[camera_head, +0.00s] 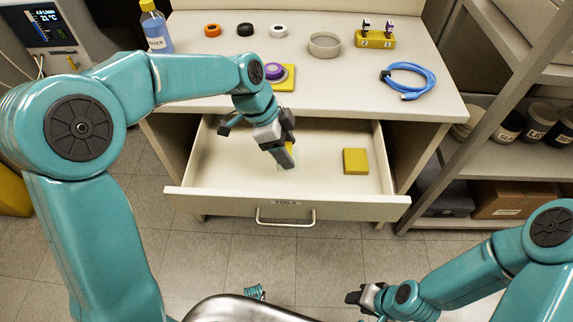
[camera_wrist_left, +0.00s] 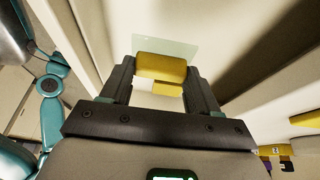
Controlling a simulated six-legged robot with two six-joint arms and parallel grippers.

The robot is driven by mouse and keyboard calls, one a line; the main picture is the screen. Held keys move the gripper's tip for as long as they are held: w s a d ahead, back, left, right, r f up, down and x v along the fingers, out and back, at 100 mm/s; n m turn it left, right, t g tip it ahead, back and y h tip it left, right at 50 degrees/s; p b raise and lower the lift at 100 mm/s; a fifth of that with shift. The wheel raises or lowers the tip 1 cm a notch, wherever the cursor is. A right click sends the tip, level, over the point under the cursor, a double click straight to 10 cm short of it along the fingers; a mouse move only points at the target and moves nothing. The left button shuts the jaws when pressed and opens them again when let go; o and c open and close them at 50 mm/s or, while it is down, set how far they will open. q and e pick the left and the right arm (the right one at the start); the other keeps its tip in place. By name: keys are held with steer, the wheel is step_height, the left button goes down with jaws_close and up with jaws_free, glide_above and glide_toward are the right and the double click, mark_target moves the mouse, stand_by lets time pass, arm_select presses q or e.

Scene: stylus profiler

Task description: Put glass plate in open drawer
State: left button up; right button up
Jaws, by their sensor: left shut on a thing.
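The glass plate (camera_head: 287,160) is a thin, clear, faintly greenish sheet with a yellow grip block. In the left wrist view the plate (camera_wrist_left: 176,47) stands out beyond the yellow block (camera_wrist_left: 160,68), which sits between my two fingers. My left gripper (camera_head: 287,150) is shut on this piece and points down inside the open drawer (camera_head: 230,192). I cannot tell whether the plate touches the drawer floor. The drawer is cream, pulled out, and has a front label reading "FOILS". My right gripper (camera_head: 365,298) is low at the right, away from the drawer; its finger opening is unclear.
A yellow block (camera_head: 355,161) lies in the drawer's right half; floor around it is bare. The desk above holds a blue cable (camera_head: 410,78), a round dish (camera_head: 324,44), tape rolls, a yellow stand (camera_head: 375,40) and a bottle (camera_head: 156,30). A shelf (camera_head: 500,160) stands right.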

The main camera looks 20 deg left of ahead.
mark_target(286, 174)
arm_select(q)
step_height(286, 174, down, 6)
steer(key=shift+f+b, duration=0.1)
steer(key=shift+b, duration=0.5)
steer(key=shift+f, duration=0.1)
steer(key=o, duration=1.5)
